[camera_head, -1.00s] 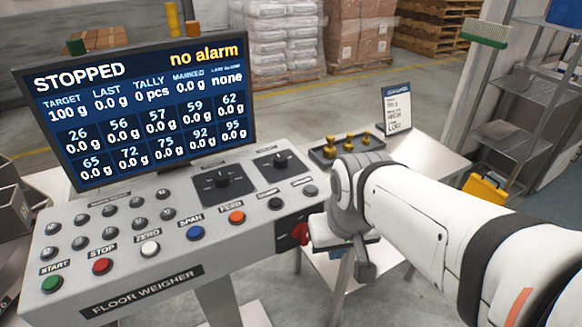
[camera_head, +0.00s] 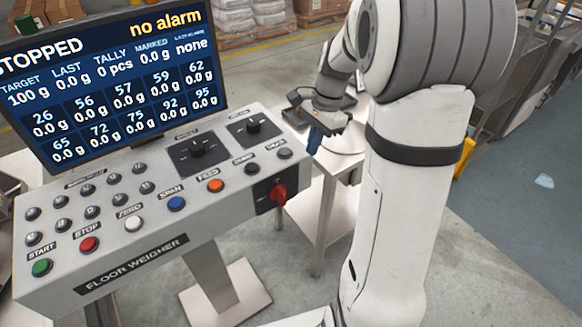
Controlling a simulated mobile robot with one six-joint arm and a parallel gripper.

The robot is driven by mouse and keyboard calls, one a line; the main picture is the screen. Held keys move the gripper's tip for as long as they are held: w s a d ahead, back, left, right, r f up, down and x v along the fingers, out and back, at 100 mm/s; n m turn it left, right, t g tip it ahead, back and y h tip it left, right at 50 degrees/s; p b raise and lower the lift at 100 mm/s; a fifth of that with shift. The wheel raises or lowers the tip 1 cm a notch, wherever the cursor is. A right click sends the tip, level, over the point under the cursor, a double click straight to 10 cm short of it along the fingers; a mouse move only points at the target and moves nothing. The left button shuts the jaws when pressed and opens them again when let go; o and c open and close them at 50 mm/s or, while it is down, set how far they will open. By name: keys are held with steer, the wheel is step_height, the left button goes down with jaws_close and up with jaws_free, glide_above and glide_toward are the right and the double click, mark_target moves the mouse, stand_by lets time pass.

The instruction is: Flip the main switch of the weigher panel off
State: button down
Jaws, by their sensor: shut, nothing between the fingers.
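The weigher panel (camera_head: 222,222) is a sloped grey console labelled FLOOR WEIGHER. Its main switch (camera_head: 279,195) is a red rotary handle on a dark plate at the right end of the front face, and it is in clear view. I cannot tell which position the handle's angle stands for. My gripper (camera_head: 302,101) is shut and empty, past the panel's right end, above and to the right of the switch. It is apart from the switch. My arm hides part of the gripper.
The lit screen (camera_head: 105,90) reads STOPPED and no alarm. Black knobs (camera_head: 197,147) and several push buttons, including red STOP (camera_head: 89,244) and orange FEED (camera_head: 215,186), crowd the panel top. A pale side table (camera_head: 335,165) stands to the right, partly behind my arm.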

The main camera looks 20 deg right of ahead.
mark_target(281, 196)
steer(key=shift+f, duration=0.15)
steer(key=x, duration=1)
steer(key=shift+a+p, duration=0.15)
steer(key=shift+p, duration=0.25)
steer(key=shift+s+a+p, duration=0.2)
steer(key=shift+s+a, duration=0.1)
steer(key=shift+a, duration=0.55)
steer(key=shift+s+a+p, duration=0.2)
steer(key=shift+s+a, duration=0.1)
steer(key=shift+a, duration=0.6)
